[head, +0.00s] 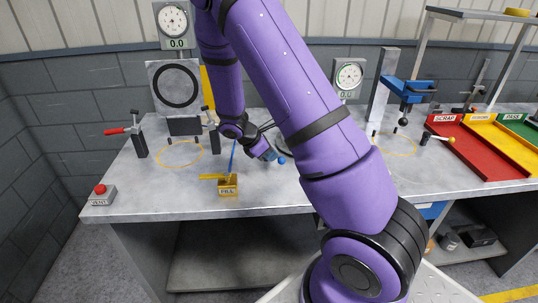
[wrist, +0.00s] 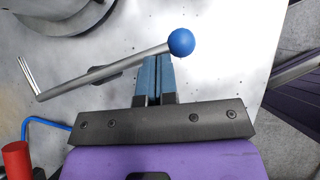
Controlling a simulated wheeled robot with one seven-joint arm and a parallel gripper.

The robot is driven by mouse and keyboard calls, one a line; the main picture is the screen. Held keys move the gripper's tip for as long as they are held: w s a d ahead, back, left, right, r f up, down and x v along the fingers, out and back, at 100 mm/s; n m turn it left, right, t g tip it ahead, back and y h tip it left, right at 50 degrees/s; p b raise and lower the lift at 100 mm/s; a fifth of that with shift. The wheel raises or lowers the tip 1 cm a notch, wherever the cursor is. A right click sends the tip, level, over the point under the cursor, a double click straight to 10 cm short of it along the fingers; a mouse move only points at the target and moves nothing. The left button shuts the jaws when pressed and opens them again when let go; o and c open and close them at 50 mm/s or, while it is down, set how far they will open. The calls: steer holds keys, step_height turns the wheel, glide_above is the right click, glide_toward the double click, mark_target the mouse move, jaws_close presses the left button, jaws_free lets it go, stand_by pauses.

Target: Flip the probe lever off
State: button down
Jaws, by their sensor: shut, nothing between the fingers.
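The probe lever (wrist: 110,70) is a metal rod with a blue ball knob (wrist: 181,42) in the wrist view. It slants across just beyond my fingertips, its knob at the upper right. In the head view the blue knob (head: 281,160) shows beside my gripper (head: 272,156), low over the middle of the bench. In the wrist view my gripper (wrist: 153,62) has its blue fingers together with nothing between them. The tips are right at the rod; I cannot tell whether they touch it. My arm hides much of the lever's base in the head view.
A yellow PULL box (head: 228,187) stands at the bench's front edge. A red button box (head: 101,196) is at the left corner, near a red-handled clamp (head: 139,146). SCRAP tray (head: 478,150) and other coloured trays fill the right. Dial gauges (head: 173,22) stand behind.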

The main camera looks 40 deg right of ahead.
steer(key=a, duration=0.1)
steer(key=a+r, duration=0.1)
steer(key=a, duration=0.2)
steer(key=shift+w+a+r, duration=0.2)
steer(key=shift+w+a, duration=0.1)
steer(key=shift+w, duration=0.1)
steer(key=s+v, duration=0.2)
steer(key=v, duration=0.6)
steer(key=shift+w+a+r, duration=0.4)
steer(key=shift+w+r, duration=0.05)
steer(key=shift+w, duration=0.1)
steer(key=s+a+r+m+t+y, duration=0.2)
steer(key=s+r+m, duration=0.3)
steer(key=r, duration=0.4)
steer(key=s+a+r+m+t+y, duration=0.1)
steer(key=s+r+m+y, duration=0.2)
steer(key=s+r, duration=0.5)
steer(key=s+a+r+m+t+y, duration=0.1)
steer(key=s+a+r+m+t, duration=0.1)
steer(key=s, duration=0.4)
steer(key=s+a+r+m+t+y, duration=0.1)
steer(key=s+a+r+m+t, duration=0.1)
steer(key=s, duration=0.5)
step_height(320, 180, up, 4)
steer(key=shift+a+f+m+t, duration=0.15)
steer(key=shift+a+m+t, duration=0.3)
steer(key=shift+m, duration=0.55)
